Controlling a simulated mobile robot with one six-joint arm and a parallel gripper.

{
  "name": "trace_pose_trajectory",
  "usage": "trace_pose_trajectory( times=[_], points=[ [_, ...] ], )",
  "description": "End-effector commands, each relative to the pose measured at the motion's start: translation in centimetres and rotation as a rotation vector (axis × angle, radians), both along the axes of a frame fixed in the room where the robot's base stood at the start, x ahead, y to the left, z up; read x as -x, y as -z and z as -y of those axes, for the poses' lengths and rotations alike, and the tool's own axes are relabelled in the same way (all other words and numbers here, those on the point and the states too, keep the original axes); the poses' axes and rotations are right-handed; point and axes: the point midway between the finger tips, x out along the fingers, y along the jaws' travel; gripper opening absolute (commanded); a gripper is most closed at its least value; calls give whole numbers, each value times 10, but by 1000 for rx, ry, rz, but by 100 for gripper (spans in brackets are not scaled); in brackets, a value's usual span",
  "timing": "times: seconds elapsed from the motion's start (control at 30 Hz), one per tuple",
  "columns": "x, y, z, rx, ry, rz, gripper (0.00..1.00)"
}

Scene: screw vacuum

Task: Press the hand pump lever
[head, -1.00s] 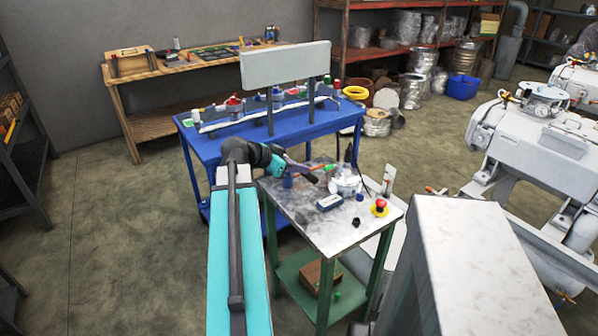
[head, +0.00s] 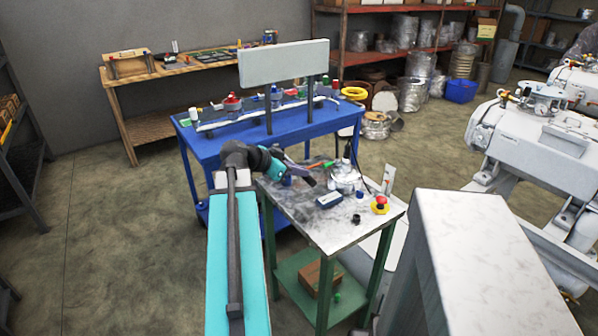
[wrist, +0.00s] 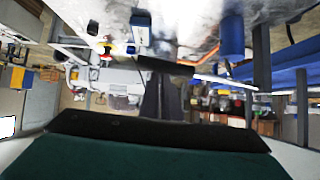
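A silvery round device (head: 345,178) stands at the back of the small metal-topped table (head: 318,222), with a dark upright part (head: 347,152) above it. I cannot tell for sure which part is the hand pump lever. A thin orange-red stick (head: 322,165) shows just left of the device and may be a tool or a handle. My gripper (head: 309,180) hangs over the table's left part, left of the device and apart from it in the picture. In the wrist view its dark fingers (wrist: 163,92) point away over the table; whether they are parted is unclear.
On the small table are a blue-white box (head: 329,200), a dark ring-like piece (head: 356,218) and a red button on a yellow base (head: 380,205). A blue bench (head: 215,147) with a grey panel (head: 284,63) stands behind. A white machine (head: 535,150) stands right.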

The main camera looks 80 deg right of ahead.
Motion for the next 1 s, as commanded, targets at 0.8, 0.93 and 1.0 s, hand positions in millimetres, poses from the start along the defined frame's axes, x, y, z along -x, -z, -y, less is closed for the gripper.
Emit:
trace_pose_trajectory(
  times=[0.8,0.93,1.0],
  points=[
    [-11,-45,-20,2,-4,0,0],
    [-22,-57,-32,3,-5,0,0],
    [-28,-63,-38,5,-5,0,0]
  ],
)
